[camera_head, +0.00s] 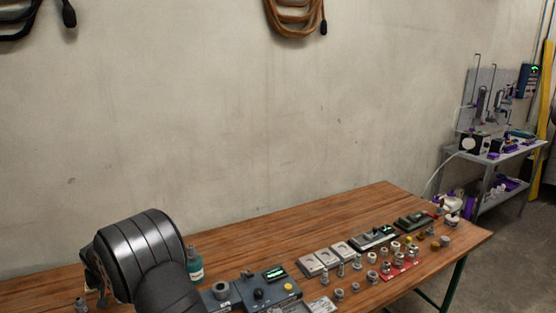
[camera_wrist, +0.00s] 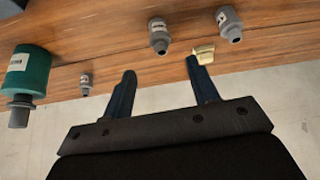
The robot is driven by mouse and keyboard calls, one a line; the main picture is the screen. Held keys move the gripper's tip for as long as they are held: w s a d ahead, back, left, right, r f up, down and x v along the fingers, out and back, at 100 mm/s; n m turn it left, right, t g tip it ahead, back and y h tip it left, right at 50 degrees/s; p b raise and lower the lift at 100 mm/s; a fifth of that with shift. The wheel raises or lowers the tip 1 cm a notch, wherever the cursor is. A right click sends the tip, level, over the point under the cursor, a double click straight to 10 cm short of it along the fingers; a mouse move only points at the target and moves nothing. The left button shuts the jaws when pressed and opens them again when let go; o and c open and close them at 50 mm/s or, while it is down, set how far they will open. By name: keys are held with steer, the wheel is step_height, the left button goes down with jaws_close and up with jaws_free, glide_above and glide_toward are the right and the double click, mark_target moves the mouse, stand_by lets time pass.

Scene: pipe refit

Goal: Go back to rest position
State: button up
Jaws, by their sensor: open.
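My gripper (camera_wrist: 160,80) shows in the wrist view with its two dark fingers wide apart and nothing between them. The fingers point toward the wooden table (camera_wrist: 120,45). A green bottle (camera_wrist: 27,73) with a grey cap is left of the fingers, and several grey fittings, one of them a larger one (camera_wrist: 158,37), lie beyond the fingertips. A small cream block (camera_wrist: 203,54) is close to the right fingertip; I cannot tell whether they touch. In the head view my dark arm covers the table's left part, and my gripper is hidden there.
In the head view the table (camera_head: 300,222) carries a control box (camera_head: 268,287), flat grey plates (camera_head: 327,258), several metal fittings and a red mat (camera_head: 398,271). The green bottle (camera_head: 195,265) stands right beside my arm. The table's back strip is clear. A grey workbench (camera_head: 492,153) stands far right.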

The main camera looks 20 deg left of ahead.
steer(key=x, duration=1.1)
steer(key=shift+f, duration=0.15)
step_height(320, 180, up, 4)
steer(key=shift+a+r, duration=0.1)
steer(key=shift+r, duration=0.05)
steer(key=w+d+r, duration=0.6)
steer(key=d+r, duration=0.1)
steer(key=d, duration=0.3)
steer(key=w+n+g+y, duration=0.1)
steer(key=w+n, duration=0.2)
steer(key=w, duration=1.1)
steer(key=s+a+f, duration=0.1)
steer(key=a+f, duration=0.1)
steer(key=a, duration=0.1)
steer(key=s+a+f, duration=0.1)
steer(key=a+f, duration=0.1)
steer(key=a, duration=0.1)
steer(key=s+a+f, duration=0.1)
steer(key=a+f, duration=0.1)
steer(key=a, duration=0.2)
steer(key=shift+s+f, duration=0.3)
steer(key=shift+s, duration=0.05)
steer(key=shift+g, duration=0.3)
steer(key=shift+d, duration=0.1)
